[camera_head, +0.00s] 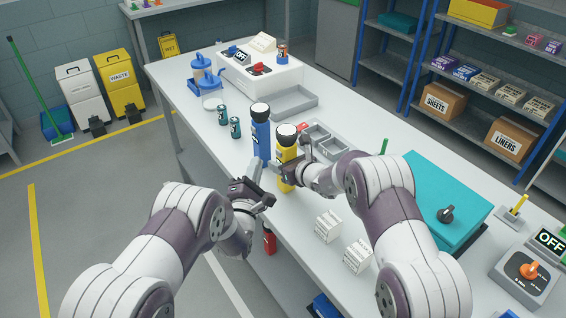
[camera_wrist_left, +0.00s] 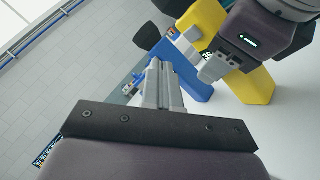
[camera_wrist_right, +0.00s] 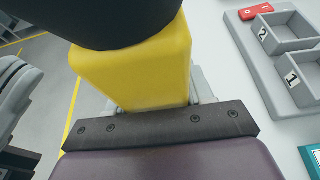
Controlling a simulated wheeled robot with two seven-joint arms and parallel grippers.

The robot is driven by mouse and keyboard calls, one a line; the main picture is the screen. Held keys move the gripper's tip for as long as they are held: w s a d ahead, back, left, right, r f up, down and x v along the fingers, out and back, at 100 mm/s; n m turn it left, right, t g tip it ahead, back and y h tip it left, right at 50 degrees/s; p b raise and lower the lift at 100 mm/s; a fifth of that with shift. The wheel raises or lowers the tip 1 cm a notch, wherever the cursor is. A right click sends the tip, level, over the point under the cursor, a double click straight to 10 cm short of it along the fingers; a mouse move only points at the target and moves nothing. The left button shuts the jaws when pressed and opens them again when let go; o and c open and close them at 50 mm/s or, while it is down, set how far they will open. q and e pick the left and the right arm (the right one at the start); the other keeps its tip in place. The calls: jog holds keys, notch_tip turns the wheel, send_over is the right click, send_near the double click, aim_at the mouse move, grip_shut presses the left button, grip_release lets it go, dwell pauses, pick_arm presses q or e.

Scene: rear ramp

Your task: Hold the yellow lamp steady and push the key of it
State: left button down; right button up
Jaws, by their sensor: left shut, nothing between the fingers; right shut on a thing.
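The yellow lamp (camera_head: 284,172), with a black and white head, stands upright on the white table. My right gripper (camera_head: 291,170) is shut on its body; in the right wrist view the yellow body (camera_wrist_right: 140,75) sits between the fingers under the dark head. A similar blue lamp (camera_head: 261,138) stands just behind and to the left; it also shows in the left wrist view (camera_wrist_left: 188,72). My left gripper (camera_head: 256,172) is shut and empty, its fingertips close to the lamps. In the left wrist view its fingers (camera_wrist_left: 158,72) point toward them. I cannot make out the key.
A grey sorting tray (camera_head: 325,138) lies behind the yellow lamp. Two white boxes (camera_head: 328,226) and a teal case (camera_head: 440,198) stand to the right. Two small teal cans (camera_head: 235,127) stand to the left. The table's front edge runs below the lamps.

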pick_arm(q)
jog(key=shift+s+a, duration=0.8)
jog(key=shift+a, duration=0.2)
pick_arm(e)
jog(key=o, duration=1.4)
